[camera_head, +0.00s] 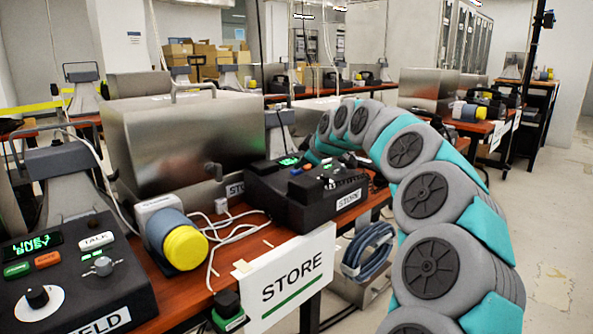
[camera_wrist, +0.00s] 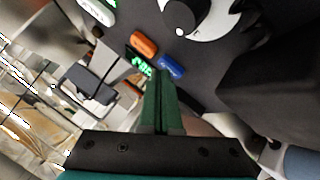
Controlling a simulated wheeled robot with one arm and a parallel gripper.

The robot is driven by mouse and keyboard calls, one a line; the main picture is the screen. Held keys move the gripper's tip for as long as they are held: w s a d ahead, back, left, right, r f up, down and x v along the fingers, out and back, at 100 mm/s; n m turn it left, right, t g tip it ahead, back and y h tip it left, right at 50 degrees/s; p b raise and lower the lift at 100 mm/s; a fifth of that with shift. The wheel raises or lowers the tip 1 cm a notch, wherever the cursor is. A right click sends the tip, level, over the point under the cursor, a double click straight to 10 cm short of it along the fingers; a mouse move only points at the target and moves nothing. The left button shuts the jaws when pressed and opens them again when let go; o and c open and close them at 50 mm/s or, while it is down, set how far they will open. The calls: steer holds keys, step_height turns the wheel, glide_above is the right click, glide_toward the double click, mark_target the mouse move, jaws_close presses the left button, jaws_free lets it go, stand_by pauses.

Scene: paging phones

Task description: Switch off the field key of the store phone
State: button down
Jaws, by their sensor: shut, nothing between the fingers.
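The store phone (camera_head: 318,207) is a dark console with a STORE label on its front, standing on the wooden bench in the head view. Its lit green display (camera_wrist: 139,64) shows in the wrist view, beside an orange key (camera_wrist: 143,44) and a blue key (camera_wrist: 171,67). I cannot read the key labels, so I cannot tell which is the field key. My gripper (camera_wrist: 160,74) is shut and empty, its green fingertips close to the blue key and the display. Whether they touch is unclear. In the head view my arm hides part of the phone's top.
A field phone (camera_head: 70,275) sits at the front left, its display reading LINE 1 BUSY. A yellow-capped cylinder (camera_head: 185,247) and white cables lie between the phones. A white STORE sign (camera_head: 285,285) hangs at the bench edge.

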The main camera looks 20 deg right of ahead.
steer(key=shift+r, duration=0.4)
steer(key=shift+s+d+r+p, duration=0.15)
steer(key=shift+r+p, duration=0.3)
steer(key=shift+r, duration=0.55)
steer(key=shift+s+r+p, duration=0.2)
steer(key=shift+r+p, duration=0.2)
steer(key=shift+r, duration=0.55)
steer(key=shift+s+d+r+p, duration=0.15)
steer(key=shift+r+p, duration=0.3)
steer(key=shift+r, duration=0.55)
